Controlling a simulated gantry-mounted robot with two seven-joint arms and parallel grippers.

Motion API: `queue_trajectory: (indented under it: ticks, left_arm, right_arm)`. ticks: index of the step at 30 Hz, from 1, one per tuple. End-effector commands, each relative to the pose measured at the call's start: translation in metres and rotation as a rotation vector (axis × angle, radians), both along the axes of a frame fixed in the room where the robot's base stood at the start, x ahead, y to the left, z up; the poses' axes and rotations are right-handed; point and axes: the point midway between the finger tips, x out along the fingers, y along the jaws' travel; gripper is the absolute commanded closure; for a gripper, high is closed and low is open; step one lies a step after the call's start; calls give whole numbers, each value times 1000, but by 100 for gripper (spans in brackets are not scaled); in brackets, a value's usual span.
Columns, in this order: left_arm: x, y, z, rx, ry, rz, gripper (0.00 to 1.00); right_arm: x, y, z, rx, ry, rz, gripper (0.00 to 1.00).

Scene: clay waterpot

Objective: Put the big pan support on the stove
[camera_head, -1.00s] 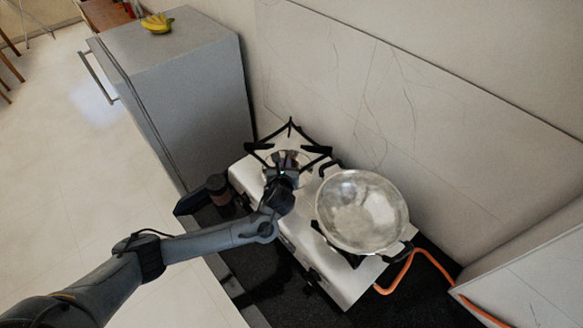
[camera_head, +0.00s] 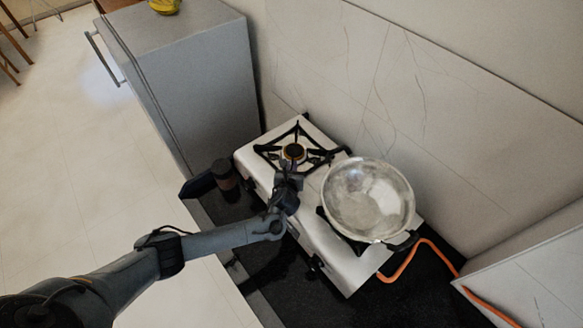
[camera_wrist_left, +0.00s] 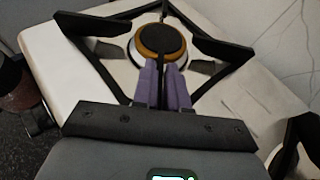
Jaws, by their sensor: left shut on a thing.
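The big pan support (camera_head: 322,154) is a black metal frame with several arms. It sits on or just over the left burner of the white stove (camera_head: 338,262); I cannot tell whether it touches everywhere. It also shows in the left wrist view (camera_wrist_left: 222,47), around the burner (camera_wrist_left: 160,42) with its brass-coloured ring. My left gripper (camera_head: 293,172) is at the support's near side. In the left wrist view, its purple fingers (camera_wrist_left: 163,80) are shut on a bar of the support, mostly hidden between them. My right gripper is not in view.
A metal pan (camera_head: 368,200) stands on the stove's right burner. An orange hose (camera_head: 437,247) runs at the right. A dark bottle-like object (camera_head: 225,175) stands left of the stove. A grey cabinet (camera_head: 195,85) and the wall (camera_head: 440,100) bound the back.

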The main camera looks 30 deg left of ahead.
Motion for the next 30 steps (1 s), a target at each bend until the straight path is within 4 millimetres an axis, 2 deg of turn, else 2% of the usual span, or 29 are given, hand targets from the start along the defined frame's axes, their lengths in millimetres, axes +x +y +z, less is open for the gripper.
queue_trajectory:
  ticks: [3, 4, 9, 20, 26, 30]
  left_arm:
    - [1, 0, 2, 0, -4, 1, 100]
    - [-1, 0, -1, 0, 2, 1, 86]
    - [0, 0, -1, 1, 3, 0, 62]
    - [-3, -2, 1, 2, 3, -1, 62]
    - [-21, -11, 10, 1, 3, -2, 62]
    - [-42, -23, 21, -1, 2, -2, 62]
  right_arm:
    - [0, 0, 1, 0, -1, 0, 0]
    - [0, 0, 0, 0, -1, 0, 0]
    - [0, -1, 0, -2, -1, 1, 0]
    - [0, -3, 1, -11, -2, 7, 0]
    - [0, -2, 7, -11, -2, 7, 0]
    - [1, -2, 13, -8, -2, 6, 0]
